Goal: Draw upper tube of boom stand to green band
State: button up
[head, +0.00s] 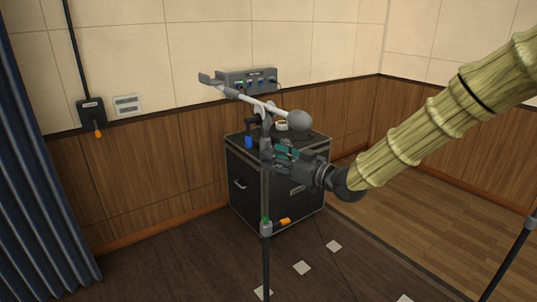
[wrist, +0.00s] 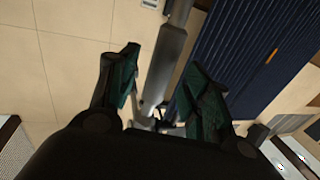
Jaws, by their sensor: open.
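The boom stand's upper tube (head: 266,185) stands upright in the head view, rising from a grey collar (head: 266,229) with an orange knob (head: 285,221). A small greenish patch, seemingly the green band (head: 265,219), shows just above the collar. A pale boom (head: 245,97) with a grey ball (head: 299,121) at one end crosses the top. My gripper (head: 278,152) is open beside the upper part of the tube. In the wrist view the grey tube (wrist: 167,65) runs between the spread teal-padded fingers of my gripper (wrist: 160,70). Contact cannot be told.
A black case (head: 255,190) stands close behind the tube, with a blue item (head: 248,142) and a cup (head: 281,125) on top. A blue curtain (head: 40,180) hangs at left. White floor marks (head: 302,268) lie in front.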

jog(key=v, duration=0.8)
jog(key=shift+d, duration=0.2)
jog(key=s+d+f+m+g+h, duration=0.1)
jog(key=s+f+m+h, duration=0.2)
jog(key=f, duration=0.9)
jog(key=s+d+f+m+g+h, duration=0.2)
jog(key=s+f, duration=0.4)
jog(key=f, duration=0.6)
jog(key=s+d+f+m+g+h, duration=0.1)
jog(key=s+f+m+h, duration=0.2)
jog(key=f, duration=0.9)
jog(key=s+d+f+m+g+h, duration=0.1)
jog(key=s+d+f+g+h, duration=0.1)
jog(key=s+f, duration=0.4)
jog(key=s+d+f+g+h, duration=0.2)
jog(key=s+f, duration=0.4)
jog(key=s, duration=0.9)
jog(key=s+d+f+m+g+h, duration=0.1)
jog(key=s+d+f+g+h, duration=0.1)
jog(key=s+d+f, duration=0.4)
jog(key=s+g, duration=0.1)
jog(key=s, duration=0.4)
jog(key=shift+s+m, duration=0.15)
jog(key=shift+m, duration=0.15)
jog(key=shift+d, duration=0.1)
jog(key=shift+c, duration=0.2)
